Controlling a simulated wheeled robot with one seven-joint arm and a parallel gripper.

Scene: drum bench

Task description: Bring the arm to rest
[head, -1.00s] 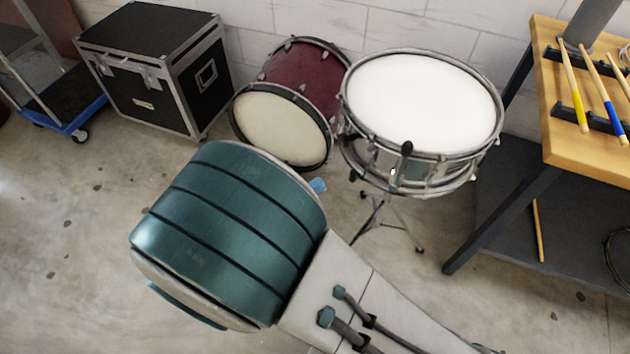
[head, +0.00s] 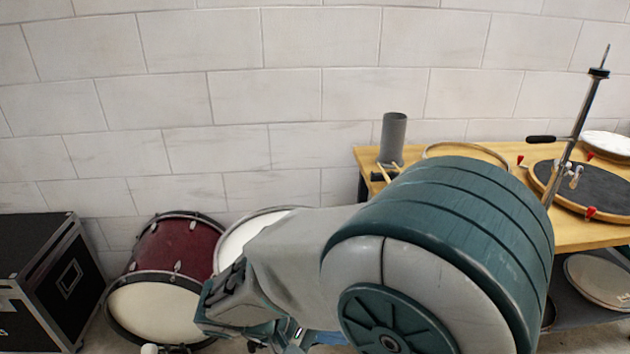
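My arm fills the lower middle and right of the head view, with a large teal joint and a grey link reaching left. I cannot make out my gripper or its fingers. Small teal and blue parts show at the bottom edge below the grey link, too cut off to tell what they are. The snare drum (head: 250,232) is partly hidden behind my arm; only part of its pale head and rim shows.
A red bass drum (head: 170,250) stands against the wall, left of my arm. A black flight case (head: 35,280) is at far left. The wooden bench (head: 590,235) at right holds a grey tube (head: 392,138), a hoop (head: 470,150), a dark round pad (head: 590,188) and an upright metal rod (head: 580,130).

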